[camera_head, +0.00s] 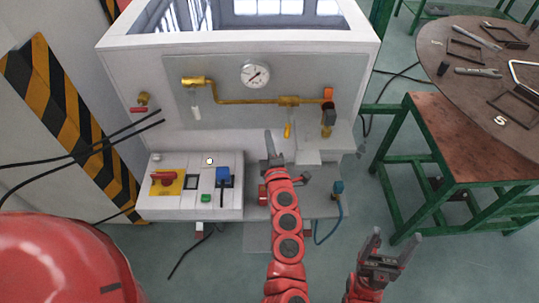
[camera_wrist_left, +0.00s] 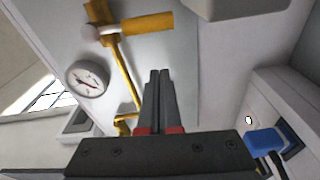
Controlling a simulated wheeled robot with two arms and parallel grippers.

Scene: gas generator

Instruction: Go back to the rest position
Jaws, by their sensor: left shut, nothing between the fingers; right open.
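My left gripper (camera_head: 269,140) is raised in front of the white generator panel (camera_head: 225,118), at the middle of the head view. Its fingers are together and empty, and they also show in the left wrist view (camera_wrist_left: 159,78). The brass pipe (camera_head: 245,101) and the round gauge (camera_head: 255,75) are above it. My right gripper (camera_head: 395,241) is low at the right of the head view, over the floor. Its fingers are spread, with nothing between them.
A control box with a red knob (camera_head: 164,178), a green button (camera_head: 206,198) and a blue switch (camera_head: 223,175) stands left of my left arm. A round table (camera_head: 470,100) with tools and a green-legged stand (camera_head: 435,135) are at the right. Open floor lies between.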

